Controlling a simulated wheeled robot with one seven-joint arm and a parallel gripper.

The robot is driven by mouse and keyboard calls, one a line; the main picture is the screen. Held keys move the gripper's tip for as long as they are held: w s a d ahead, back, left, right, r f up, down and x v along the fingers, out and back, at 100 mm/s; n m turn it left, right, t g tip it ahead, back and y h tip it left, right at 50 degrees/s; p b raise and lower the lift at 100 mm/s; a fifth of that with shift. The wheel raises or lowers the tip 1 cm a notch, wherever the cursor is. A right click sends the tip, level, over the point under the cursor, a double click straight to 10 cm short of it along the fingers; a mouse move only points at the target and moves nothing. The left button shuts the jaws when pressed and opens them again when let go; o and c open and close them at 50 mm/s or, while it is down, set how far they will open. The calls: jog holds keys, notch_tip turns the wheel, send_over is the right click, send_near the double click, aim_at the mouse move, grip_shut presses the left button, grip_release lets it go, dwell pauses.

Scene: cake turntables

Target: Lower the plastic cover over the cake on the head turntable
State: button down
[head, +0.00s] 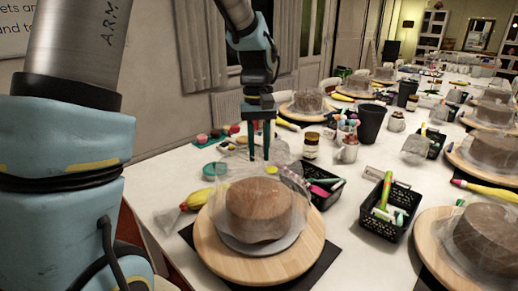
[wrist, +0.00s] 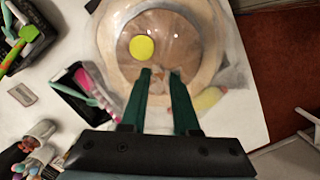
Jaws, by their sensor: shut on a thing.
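The head turntable (head: 222,251) is a round pale wooden board holding a grey disc (head: 244,246) and a brown cake (head: 262,208). The clear plastic cover (head: 222,187) shows as a thin, wrinkled film around and above the cake; its lower edge is hard to make out. My gripper (head: 259,156) is above the back of the cake, fingers down, shut on the cover. In the wrist view, my gripper (wrist: 160,72) has a small gap between its fingertips, with the cover's film around them and the cake (wrist: 172,46) beneath.
A yellow disc (wrist: 142,47) shows near the fingertips. A black basket of tools (head: 389,214) stands right of the turntable. A yellow piping bag (head: 197,199) lies left. A jar (head: 311,146) and mugs stand behind. Another covered cake (head: 487,237) is at the right.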

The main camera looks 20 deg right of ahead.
jog(key=shift+f+b, duration=1.6)
jog(key=shift+f, duration=2.45)
jog(key=c, duration=0.6)
grip_release()
jog(key=shift+r, duration=0.15)
notch_tip(320, 180, up, 7)
jog(key=p, duration=0.6)
